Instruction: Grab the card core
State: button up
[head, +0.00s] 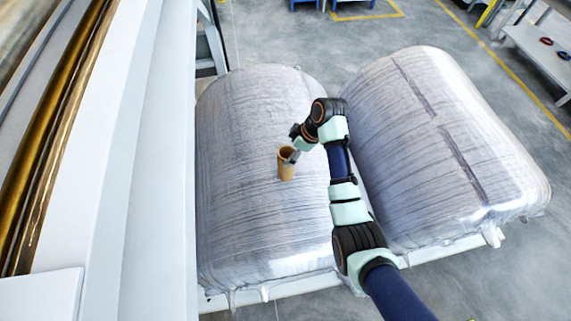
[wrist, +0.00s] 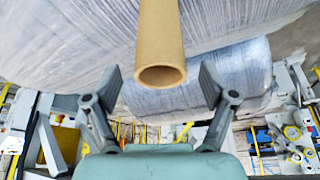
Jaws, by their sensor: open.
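The card core is a tan hollow tube. In the head view the card core (head: 286,164) stands about upright in front of the left wrapped coil, its open end up. In the wrist view the card core (wrist: 161,40) comes down from the top edge, its open end facing my camera. My gripper (wrist: 160,85) is open, with one finger to each side of the tube's open end. It is not closed on the tube. In the head view my gripper (head: 293,156) is at the tube's upper right side, partly hidden by my wrist.
The left wrapped coil (head: 235,210) and the right wrapped coil (head: 440,130) lie side by side on a white support (head: 425,252). A large white machine frame (head: 110,180) fills the left side. Grey floor (head: 470,280) is open at the lower right.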

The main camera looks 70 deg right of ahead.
aim_at(286, 157)
jog(key=x, duration=0.5)
jog(key=shift+w+f, duration=0.1)
jog(key=shift+f, duration=0.05)
jog(key=c, duration=1.3)
jog(key=shift+o, duration=0.2)
